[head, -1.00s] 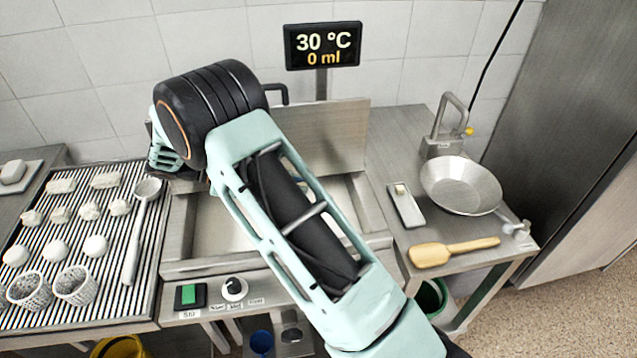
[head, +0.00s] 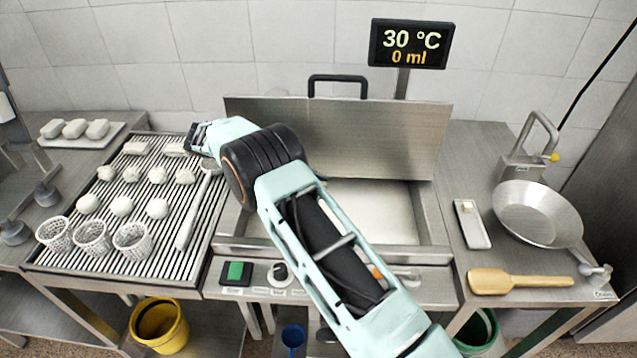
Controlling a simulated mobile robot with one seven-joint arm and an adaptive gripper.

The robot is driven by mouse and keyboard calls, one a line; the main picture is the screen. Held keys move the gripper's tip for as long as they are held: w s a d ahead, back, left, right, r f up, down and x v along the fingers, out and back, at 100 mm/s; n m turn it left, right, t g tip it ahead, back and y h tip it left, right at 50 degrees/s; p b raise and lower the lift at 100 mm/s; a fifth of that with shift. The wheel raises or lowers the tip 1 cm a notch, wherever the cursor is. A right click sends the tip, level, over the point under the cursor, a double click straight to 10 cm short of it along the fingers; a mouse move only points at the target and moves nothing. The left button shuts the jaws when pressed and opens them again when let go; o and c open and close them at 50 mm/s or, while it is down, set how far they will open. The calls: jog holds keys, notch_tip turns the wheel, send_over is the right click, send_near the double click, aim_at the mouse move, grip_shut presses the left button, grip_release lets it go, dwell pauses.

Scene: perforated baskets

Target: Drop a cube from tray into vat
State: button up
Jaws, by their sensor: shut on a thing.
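My gripper (head: 197,137) is at the far right corner of the slatted rack, near a pale block (head: 172,150). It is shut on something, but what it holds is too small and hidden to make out. A small steel tray (head: 478,236) on the right counter bears a small pale cube (head: 466,206). The steel vat (head: 375,205) is in the middle, with its lid (head: 390,135) raised behind it. My arm crosses in front of the vat and hides its left part.
The slatted rack (head: 60,258) holds pale lumps, several balls, perforated baskets (head: 92,238) and a ladle (head: 193,215). A pan (head: 537,212) and wooden paddle (head: 520,282) lie right. A display (head: 410,44) reads 30 °C, 0 ml. A white tray (head: 75,143) stands back left.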

jog(key=o, duration=0.8)
notch_tip(320, 180, up, 10)
dwell(0.6)
